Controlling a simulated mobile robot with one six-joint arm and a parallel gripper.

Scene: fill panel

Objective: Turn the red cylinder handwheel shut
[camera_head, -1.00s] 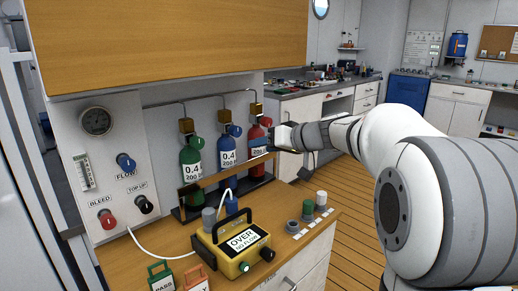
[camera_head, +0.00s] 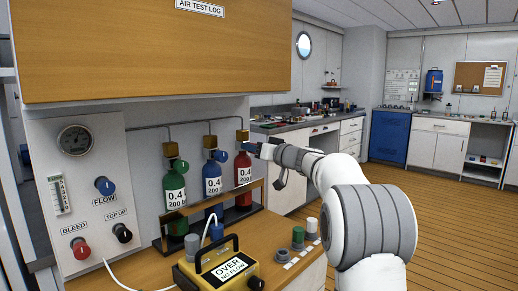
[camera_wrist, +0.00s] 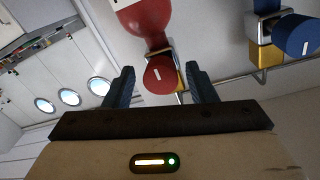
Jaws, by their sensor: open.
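The red cylinder (camera_head: 243,172) stands upright at the right end of a rack of three, marked 0.4. Its red handwheel (camera_wrist: 160,73), with a white line on its face, shows in the wrist view. My gripper (camera_wrist: 161,86) is open, with one dark finger on each side of the handwheel and gaps visible between. The fingers are not seen touching it. In the head view my gripper (camera_head: 254,149) is at the cylinder's valve and hides the handwheel.
The blue cylinder (camera_head: 212,178) is left of the red one; its blue handwheel (camera_wrist: 297,35) is close at right in the wrist view. The green cylinder (camera_head: 175,187) is further left. A yellow meter box (camera_head: 220,265) stands in front on the counter. A wooden cabinet (camera_head: 150,55) hangs above.

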